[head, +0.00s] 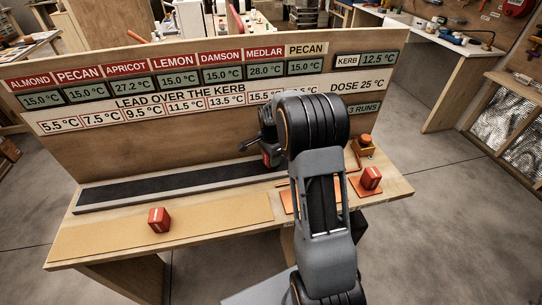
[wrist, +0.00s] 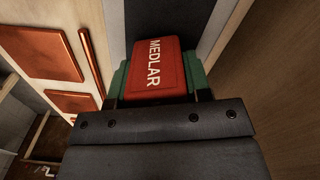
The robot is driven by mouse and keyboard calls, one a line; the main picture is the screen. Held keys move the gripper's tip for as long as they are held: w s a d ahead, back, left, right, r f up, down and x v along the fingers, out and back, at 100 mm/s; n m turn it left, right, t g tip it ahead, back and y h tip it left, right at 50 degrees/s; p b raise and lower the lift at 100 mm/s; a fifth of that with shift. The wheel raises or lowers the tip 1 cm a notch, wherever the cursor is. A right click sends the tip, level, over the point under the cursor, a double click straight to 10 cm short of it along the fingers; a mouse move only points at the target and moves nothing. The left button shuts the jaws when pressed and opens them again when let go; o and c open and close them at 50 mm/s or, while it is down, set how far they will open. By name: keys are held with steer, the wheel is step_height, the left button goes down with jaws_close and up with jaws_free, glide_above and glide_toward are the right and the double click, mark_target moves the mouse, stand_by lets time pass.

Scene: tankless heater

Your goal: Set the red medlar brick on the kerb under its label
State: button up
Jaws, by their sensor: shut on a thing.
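My gripper (head: 266,150) is shut on the red medlar brick (wrist: 156,68), which reads MEDLAR in white in the wrist view. Green finger pads sit on both sides of it. In the head view the brick is mostly hidden by my gripper and arm. The long dark kerb (head: 150,188) with a grey edge runs along the foot of the board; my gripper is over its right end. In the wrist view the kerb (wrist: 190,12) lies beyond the brick; I cannot tell whether they touch. The MEDLAR label (head: 264,52) is red, above a 28.0 °C display.
The upright sign board (head: 110,155) stands behind the kerb. The kerb's left and middle look bare.

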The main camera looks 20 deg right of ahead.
steer(key=shift+f+b, duration=0.3)
steer(key=shift+f, duration=0.15)
stand_by(0.6)
steer(key=o, duration=1.2)
steer(key=shift+c, duration=0.2)
step_height(320, 180, up, 14)
steer(key=shift+f, duration=0.1)
